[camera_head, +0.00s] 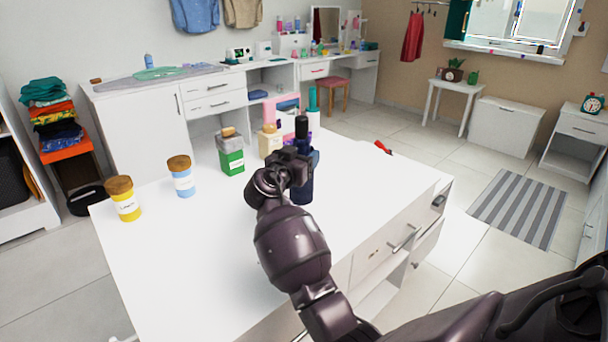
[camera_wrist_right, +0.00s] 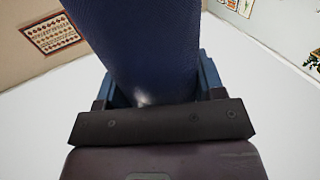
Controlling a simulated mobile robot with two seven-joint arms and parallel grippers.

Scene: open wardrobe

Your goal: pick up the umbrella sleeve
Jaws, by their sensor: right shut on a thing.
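The umbrella sleeve (camera_head: 303,192) is a dark blue upright cylinder at the middle of the white tabletop in the head view. A black top piece (camera_head: 301,127) shows above it. My right gripper (camera_head: 297,165) is shut around the sleeve and hides part of its middle. In the right wrist view the blue woven sleeve (camera_wrist_right: 145,45) rises between the two blue-grey fingers of the gripper (camera_wrist_right: 155,92). I cannot tell whether its base rests on the table. My left gripper is not in view.
A red-handled item (camera_head: 382,147) lies near the back right edge. The table's front left is clear.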

